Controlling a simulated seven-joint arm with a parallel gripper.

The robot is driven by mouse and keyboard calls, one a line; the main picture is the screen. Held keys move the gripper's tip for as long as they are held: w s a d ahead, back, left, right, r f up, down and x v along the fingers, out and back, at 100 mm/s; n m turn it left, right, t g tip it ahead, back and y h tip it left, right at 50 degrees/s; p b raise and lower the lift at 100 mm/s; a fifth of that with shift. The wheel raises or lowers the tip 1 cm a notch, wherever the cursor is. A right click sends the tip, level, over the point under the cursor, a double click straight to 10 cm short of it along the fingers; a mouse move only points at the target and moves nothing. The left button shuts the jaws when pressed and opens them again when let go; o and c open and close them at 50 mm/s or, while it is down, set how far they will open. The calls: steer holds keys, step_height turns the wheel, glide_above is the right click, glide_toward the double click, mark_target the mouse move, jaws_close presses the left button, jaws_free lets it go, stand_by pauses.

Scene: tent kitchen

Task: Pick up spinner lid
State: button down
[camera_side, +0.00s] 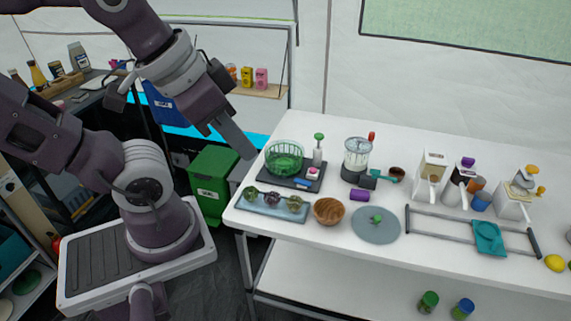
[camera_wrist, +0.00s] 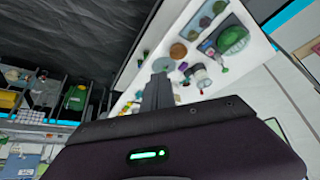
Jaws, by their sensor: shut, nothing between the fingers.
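The spinner lid appears to be the flat grey-blue disc (camera_side: 359,233) with a green knob at its centre. It lies on the white table (camera_side: 330,262), right of the wooden bowl (camera_side: 329,211). In the wrist view a grey disc (camera_wrist: 162,63) that looks like it shows just beyond my fingertips. The green spinner basket (camera_side: 284,158) stands on a dark board at the table's left. My gripper (camera_side: 246,152) is shut and empty, raised left of the basket and well away from the lid. Its fingers (camera_wrist: 157,83) also show closed together in the wrist view.
A blue tray (camera_side: 262,210) of several artichokes lies at the table's front left. A green bin (camera_side: 209,180) stands on the floor.

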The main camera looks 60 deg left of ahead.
steer(key=c, duration=1.2)
jaws_free()
steer(key=shift+c, duration=0.2)
steer(key=m+g, duration=0.6)
steer(key=m, duration=0.7)
glide_above(378, 217)
steer(key=f, duration=2.6)
steer(key=shift+s+a+f, duration=0.15)
steer(key=shift+s+f, duration=0.15)
steer(key=shift+f, duration=0.05)
steer(key=shift+m, duration=0.3)
steer(key=f, duration=0.7)
steer(key=shift+w+d, duration=0.2)
steer(key=shift+w, duration=0.05)
